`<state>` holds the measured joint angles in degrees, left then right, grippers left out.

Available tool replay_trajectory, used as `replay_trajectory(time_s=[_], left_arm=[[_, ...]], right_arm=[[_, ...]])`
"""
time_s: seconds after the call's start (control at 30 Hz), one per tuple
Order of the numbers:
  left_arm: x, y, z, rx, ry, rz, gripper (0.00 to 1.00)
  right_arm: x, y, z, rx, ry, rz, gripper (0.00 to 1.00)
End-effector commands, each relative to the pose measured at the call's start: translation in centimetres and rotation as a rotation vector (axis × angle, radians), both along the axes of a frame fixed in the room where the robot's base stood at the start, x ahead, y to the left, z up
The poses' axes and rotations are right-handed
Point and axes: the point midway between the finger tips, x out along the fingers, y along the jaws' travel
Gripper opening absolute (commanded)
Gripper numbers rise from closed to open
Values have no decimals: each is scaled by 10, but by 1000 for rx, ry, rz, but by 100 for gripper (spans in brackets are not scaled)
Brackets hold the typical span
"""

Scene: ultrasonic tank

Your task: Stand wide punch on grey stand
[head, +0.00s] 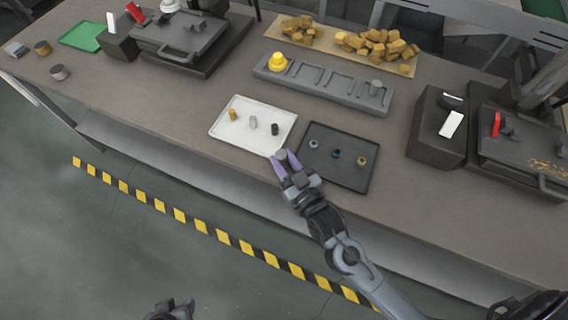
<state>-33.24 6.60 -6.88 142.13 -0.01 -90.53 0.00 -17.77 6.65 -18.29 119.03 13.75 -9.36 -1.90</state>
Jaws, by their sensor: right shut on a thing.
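My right gripper (286,161), with purple fingertips, is over the table's front part, near the gap between the white tray and the dark tray. It is shut on a small grey piece, mostly hidden between the fingers; I cannot tell whether it is the wide punch. A long grey stand (325,84) with several recesses lies farther back. A yellow knobbed piece (278,63) is at its left end and a grey piece (376,88) at its right end. My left gripper (172,306) is at the bottom edge, off the table; its fingers are unclear.
The white tray (222,131) holds a gold, a grey and a dark piece. The dark tray (343,180) holds three small round pieces. Wooden blocks (375,45) lie behind the stand. Dark machines (185,42) flank the area, another at right (520,145). Table is clear between trays and stand.

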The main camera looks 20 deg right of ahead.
Motion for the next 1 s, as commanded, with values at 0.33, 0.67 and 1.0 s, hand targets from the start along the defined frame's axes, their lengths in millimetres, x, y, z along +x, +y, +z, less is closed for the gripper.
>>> replay_trajectory(time_s=[0.33,0.67,1.0], left_arm=[[0,1,-6,6,1,-3,43],[0,2,-6,10,1,-6,43],[0,1,-6,6,1,-4,43]], right_arm=[[0,0,-12,0,-3,0,0],[0,0,-16,0,0,0,56],[0,0,-14,0,-1,0,58]])
